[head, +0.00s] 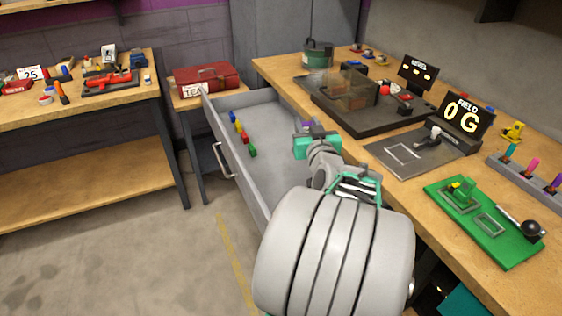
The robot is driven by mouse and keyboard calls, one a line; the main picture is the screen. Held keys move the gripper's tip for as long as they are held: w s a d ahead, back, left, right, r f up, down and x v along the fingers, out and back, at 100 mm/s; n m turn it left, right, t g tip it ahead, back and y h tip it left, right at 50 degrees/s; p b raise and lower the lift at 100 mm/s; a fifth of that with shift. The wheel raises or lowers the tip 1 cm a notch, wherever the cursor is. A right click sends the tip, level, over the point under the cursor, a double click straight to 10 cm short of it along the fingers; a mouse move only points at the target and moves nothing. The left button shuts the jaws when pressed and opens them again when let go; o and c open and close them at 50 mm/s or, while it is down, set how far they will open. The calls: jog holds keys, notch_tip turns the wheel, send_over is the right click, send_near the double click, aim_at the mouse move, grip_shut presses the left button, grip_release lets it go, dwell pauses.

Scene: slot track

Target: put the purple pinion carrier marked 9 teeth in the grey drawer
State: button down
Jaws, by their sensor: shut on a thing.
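The grey drawer (268,172) is pulled open beside the workbench, with several small coloured pieces in a row along its left part. My gripper (311,132) is over the right part of the drawer, seen from behind. A small purple piece (305,125) shows at its jaws, and the jaws are shut on it. It looks like the purple pinion carrier, but most of it is hidden by my gripper and the mark cannot be read. I cannot tell how high it is above the drawer floor.
The drawer handle (222,160) faces the aisle. The workbench (400,172) on the right bears a green board (485,220), a rack of coloured pieces (530,172) and a "0 G" display (466,116). A red box (207,80) stands behind the drawer. The drawer's middle floor is clear.

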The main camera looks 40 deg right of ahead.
jog(key=w+a+n+t+y+b, duration=0.1)
jog(key=a+n+t+y, duration=0.2)
jog(key=a, duration=0.4)
jog(key=shift+g+y, duration=0.6)
jog(key=w+d+f+b, duration=0.1)
jog(key=w+d+f, duration=0.1)
jog(key=w+f, duration=0.2)
jog(key=w+d+f+b, duration=0.1)
jog(key=w+d+f, duration=0.2)
jog(key=w+f, duration=0.1)
jog(key=w+d+f+b, duration=0.1)
jog(key=w+d+f, duration=0.1)
jog(key=w+f, duration=0.2)
jog(key=shift+d+f, duration=0.2)
jog(key=shift+f, duration=0.5)
jog(key=shift+f+b, duration=0.3)
jog(key=shift+b, duration=0.15)
